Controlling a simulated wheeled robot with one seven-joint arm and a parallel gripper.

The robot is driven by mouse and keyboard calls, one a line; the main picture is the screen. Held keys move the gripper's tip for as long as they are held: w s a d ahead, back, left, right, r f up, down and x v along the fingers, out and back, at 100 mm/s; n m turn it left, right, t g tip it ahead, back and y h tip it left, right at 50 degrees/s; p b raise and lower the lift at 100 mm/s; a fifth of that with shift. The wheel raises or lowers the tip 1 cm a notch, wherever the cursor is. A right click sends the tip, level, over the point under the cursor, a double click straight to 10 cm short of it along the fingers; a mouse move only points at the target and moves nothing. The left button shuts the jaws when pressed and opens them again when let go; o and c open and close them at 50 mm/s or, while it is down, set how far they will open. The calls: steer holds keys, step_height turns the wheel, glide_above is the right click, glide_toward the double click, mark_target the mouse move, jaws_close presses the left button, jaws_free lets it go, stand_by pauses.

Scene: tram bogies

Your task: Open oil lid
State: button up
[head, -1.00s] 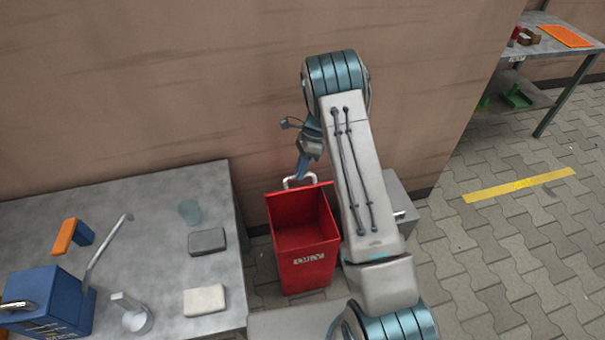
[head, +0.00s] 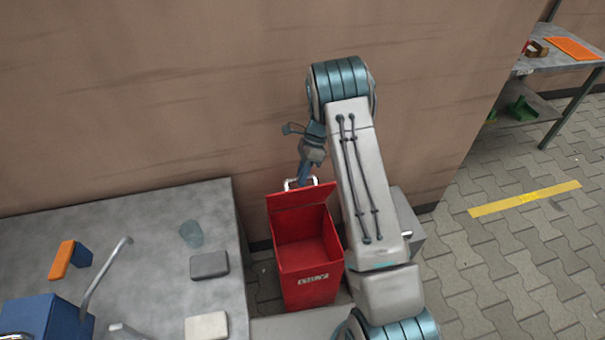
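A red bin (head: 309,275) stands on the floor between the table and my arm. Its red lid (head: 301,194) is raised and tilted up toward the wall, so the empty-looking inside shows. A pale handle (head: 289,184) sits at the lid's far edge. My gripper (head: 302,180) points down right at this handle, at the back of the lid. The fingers are small and partly merge with the handle, so I cannot tell whether they are shut on it.
A grey table (head: 140,230) at the left holds a blue can (head: 45,322) with a spout, an orange-and-blue object (head: 66,259), a clear cup (head: 191,234), a dark block (head: 209,265) and a white block (head: 206,326). A grey box (head: 411,236) stands right of my arm. Paved floor at right is open.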

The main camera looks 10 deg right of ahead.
steer(key=shift+o, duration=1.2)
steer(key=shift+w+f, duration=0.1)
steer(key=shift+f, duration=0.25)
steer(key=shift+r, duration=0.3)
steer(key=v, duration=0.7)
steer(key=shift+w+r, duration=0.15)
